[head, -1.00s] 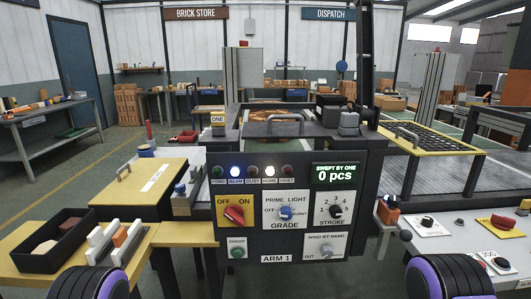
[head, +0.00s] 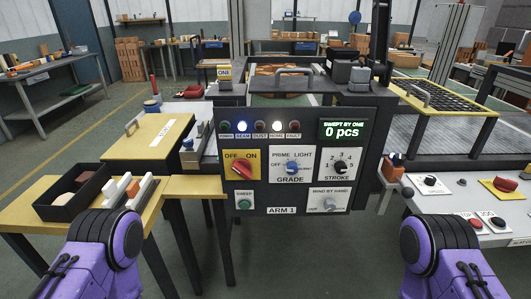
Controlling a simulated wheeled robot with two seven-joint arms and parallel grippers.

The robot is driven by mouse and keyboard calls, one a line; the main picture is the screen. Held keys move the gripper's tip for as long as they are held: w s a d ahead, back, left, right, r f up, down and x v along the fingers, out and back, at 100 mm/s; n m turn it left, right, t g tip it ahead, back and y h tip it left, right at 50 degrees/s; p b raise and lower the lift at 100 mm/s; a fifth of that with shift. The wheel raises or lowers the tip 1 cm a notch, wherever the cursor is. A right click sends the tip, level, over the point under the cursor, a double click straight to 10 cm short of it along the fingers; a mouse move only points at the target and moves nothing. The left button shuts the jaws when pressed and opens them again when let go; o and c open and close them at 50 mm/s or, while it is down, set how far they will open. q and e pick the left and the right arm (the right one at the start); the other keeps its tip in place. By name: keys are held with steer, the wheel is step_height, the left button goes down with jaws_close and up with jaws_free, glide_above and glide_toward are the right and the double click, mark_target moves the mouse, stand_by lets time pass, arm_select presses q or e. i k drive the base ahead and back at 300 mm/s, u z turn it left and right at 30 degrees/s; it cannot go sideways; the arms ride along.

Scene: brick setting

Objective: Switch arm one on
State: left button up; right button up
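The ARM 1 panel (head: 263,207) stands upright in the middle of the head view. Its red rotary switch (head: 241,170) sits on a yellow plate marked OFF and ON at the panel's left. The knob is small and I cannot tell for sure which mark it points to. Above it is a row of lamps, with the BEAM lamp (head: 242,127) and the HOME lamp (head: 277,127) lit white. The green-lettered display (head: 343,129) reads "SWEPT BY ONE 0 pcs". My purple arms show at the lower left and lower right; neither gripper is in view.
The panel also bears the GRADE knob (head: 292,168), STROKE knob (head: 340,167), green button (head: 244,203) and WIND BY HAND knob (head: 330,204). A yellow table (head: 150,205) with a dark bin (head: 70,196) is left. A pale control bench (head: 465,205) is right. Floor before the panel looks clear.

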mark_target(242, 167)
steer(key=k, duration=0.5)
steer(key=z, duration=1.5)
steer(key=i, duration=0.75)
steer(key=u, duration=1.65)
